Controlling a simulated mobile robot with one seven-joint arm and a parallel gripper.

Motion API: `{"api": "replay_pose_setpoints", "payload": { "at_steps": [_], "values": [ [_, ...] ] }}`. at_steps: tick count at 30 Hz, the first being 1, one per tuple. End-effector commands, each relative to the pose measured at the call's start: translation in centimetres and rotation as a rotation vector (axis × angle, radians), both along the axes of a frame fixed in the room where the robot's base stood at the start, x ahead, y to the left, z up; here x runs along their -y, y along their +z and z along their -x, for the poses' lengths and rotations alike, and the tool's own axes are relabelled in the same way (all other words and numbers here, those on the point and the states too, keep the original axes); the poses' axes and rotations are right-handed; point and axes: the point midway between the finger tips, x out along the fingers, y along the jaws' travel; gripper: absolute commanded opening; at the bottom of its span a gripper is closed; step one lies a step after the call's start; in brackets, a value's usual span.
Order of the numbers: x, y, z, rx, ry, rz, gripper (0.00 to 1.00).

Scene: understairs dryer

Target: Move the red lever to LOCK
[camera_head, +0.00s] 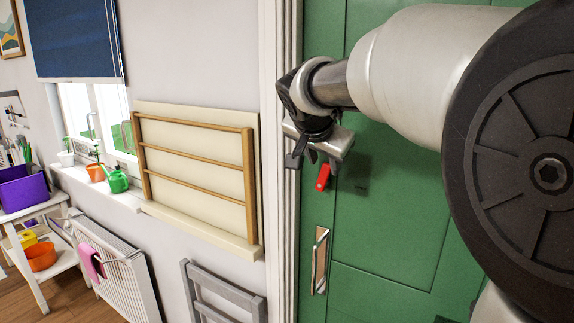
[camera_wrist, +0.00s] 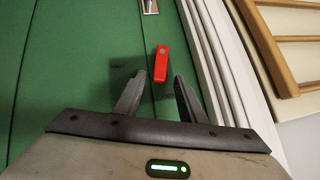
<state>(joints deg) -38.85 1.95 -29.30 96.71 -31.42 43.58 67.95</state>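The red lever (camera_head: 323,177) is a short red bar on the green door (camera_head: 390,225), above the door's metal handle (camera_head: 320,260). It also shows in the wrist view (camera_wrist: 161,64), where it stands nearly upright, tilted slightly. My gripper (camera_head: 312,160) is just above the lever in the head view. In the wrist view my gripper's two dark fingers (camera_wrist: 160,88) are spread, with the lever's near end at the gap between the tips. I cannot tell whether they touch it. Faint dark lettering lies beside and below the lever, too blurred to read.
A white door frame (camera_head: 282,110) runs close beside the lever. A wooden drying rack (camera_head: 195,180) hangs on the wall to the left.

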Motion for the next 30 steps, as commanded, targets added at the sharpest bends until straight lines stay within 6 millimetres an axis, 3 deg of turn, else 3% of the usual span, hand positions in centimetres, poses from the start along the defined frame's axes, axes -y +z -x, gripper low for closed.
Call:
{"api": "replay_pose_setpoints", "payload": {
  "at_steps": [7, 18, 25, 30],
  "values": [
    [0.9, -2.2, -2.2, 0.0, -0.002, 0.001, 0.37],
    [1.0, -2.6, -2.6, 0.001, -0.001, 0.0, 0.37],
    [1.0, -2.5, -2.6, 0.001, -0.001, 0.0, 0.0],
    [0.8, -2.5, -2.8, -0.02, 0.001, 0.031, 0.0]
  ]
}}
